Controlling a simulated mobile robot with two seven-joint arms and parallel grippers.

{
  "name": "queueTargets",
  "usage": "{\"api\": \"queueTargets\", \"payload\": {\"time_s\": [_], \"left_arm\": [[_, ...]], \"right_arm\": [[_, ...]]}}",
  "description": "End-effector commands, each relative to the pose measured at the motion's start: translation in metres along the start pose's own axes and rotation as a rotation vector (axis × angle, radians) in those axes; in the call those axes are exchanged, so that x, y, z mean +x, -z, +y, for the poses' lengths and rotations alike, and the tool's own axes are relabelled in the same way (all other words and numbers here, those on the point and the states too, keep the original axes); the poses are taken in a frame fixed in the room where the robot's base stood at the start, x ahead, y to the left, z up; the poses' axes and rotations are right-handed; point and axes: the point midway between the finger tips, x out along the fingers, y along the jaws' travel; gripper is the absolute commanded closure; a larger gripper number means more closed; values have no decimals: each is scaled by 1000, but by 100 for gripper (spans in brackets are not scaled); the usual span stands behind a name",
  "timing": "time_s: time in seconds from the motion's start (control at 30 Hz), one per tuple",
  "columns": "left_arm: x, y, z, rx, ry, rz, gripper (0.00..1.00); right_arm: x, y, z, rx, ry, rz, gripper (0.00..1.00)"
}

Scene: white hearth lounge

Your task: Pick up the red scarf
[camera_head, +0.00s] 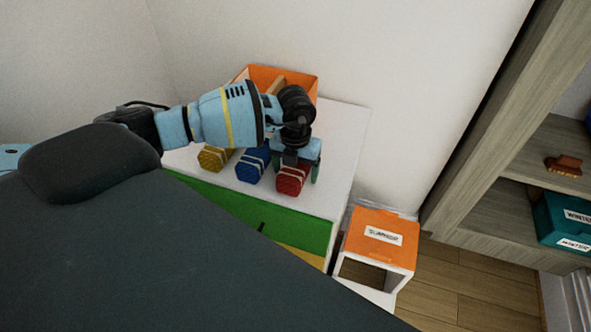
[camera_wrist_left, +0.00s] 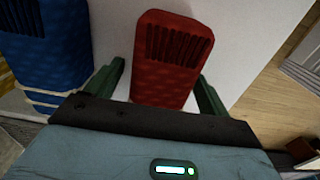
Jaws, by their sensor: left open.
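The red scarf (camera_head: 290,181) is a rolled or folded bundle lying on the white top of a low cabinet (camera_head: 345,135), the rightmost of three scarves in a row. My left gripper (camera_head: 297,165) is over it, pointing down, with one green finger showing at its right side. In the left wrist view the red scarf (camera_wrist_left: 168,62) lies between the two open green fingers (camera_wrist_left: 158,90), and its near end is hidden by the gripper body. I cannot tell whether the fingers touch it. My right gripper is not in view.
A blue scarf (camera_head: 250,167) lies close to the left of the red one, and a yellow scarf (camera_head: 215,158) lies further left. An orange box (camera_head: 310,84) stands behind. An orange-and-white box (camera_head: 382,234) stands right of the cabinet. Shelves (camera_head: 500,190) are at the right.

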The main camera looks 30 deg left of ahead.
Motion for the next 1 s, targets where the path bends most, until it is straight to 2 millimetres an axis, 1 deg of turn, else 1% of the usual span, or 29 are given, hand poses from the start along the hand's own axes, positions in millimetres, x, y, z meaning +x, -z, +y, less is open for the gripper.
{"api": "queueTargets", "payload": {"time_s": [0.1, 0.47, 0.77, 0.87, 1.0], "left_arm": [[0, 0, 0, 0, 0, 0, 21], [-1, 0, 0, 0, 0, -1, 68], [-2, 0, 0, 0, 1, -2, 70], [-7, -1, 0, 0, 2, -3, 70], [-20, -1, 0, 1, 1, -3, 70]], "right_arm": [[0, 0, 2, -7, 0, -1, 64], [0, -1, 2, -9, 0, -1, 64], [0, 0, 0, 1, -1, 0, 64], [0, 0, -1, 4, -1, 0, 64], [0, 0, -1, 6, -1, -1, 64]]}}
